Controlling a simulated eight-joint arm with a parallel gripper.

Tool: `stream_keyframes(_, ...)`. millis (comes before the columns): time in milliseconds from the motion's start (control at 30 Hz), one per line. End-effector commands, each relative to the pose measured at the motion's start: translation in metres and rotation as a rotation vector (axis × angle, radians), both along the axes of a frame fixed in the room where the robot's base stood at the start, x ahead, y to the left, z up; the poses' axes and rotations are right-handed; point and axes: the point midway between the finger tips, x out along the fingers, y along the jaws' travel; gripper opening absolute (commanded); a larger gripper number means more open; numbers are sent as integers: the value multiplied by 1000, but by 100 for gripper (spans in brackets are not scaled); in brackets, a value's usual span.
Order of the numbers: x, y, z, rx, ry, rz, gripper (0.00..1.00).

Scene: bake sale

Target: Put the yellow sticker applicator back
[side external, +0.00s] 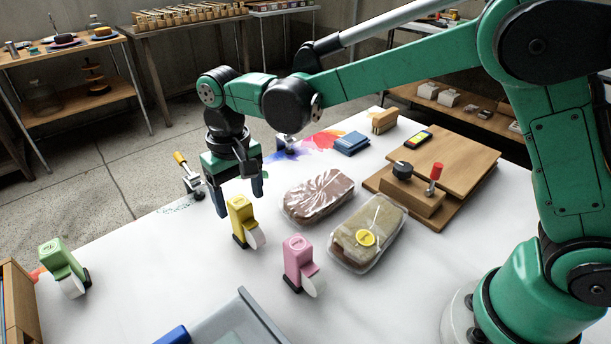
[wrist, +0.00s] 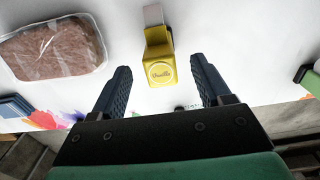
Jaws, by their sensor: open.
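The yellow sticker applicator (side external: 241,218) stands on the white table, with a white strip at its front. In the wrist view the yellow applicator (wrist: 160,70) lies ahead, centred between the fingers, with a round label on top. My gripper (side external: 239,201) is open and empty, its dark fingers beside and just behind the applicator. In the wrist view my gripper (wrist: 160,68) shows clear gaps on both sides of it, so I see no grip. A yellow round sticker (side external: 366,238) is on the wrapped tan loaf (side external: 375,222). The applicator's place is not clearly marked.
A pink applicator (side external: 298,258) stands close to the right, a green applicator (side external: 62,260) at far left. A wrapped brown loaf (side external: 318,194) lies right of my gripper. A wooden board (side external: 470,160) is behind the loaves; a grey tray (side external: 245,318) is at the front.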

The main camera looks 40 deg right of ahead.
Motion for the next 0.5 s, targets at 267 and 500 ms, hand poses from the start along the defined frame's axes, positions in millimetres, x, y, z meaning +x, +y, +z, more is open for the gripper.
stream_keyframes(267,0,0,54,0,1,0,71)
stream_keyframes(500,-1,-2,74,2,-5,0,71)
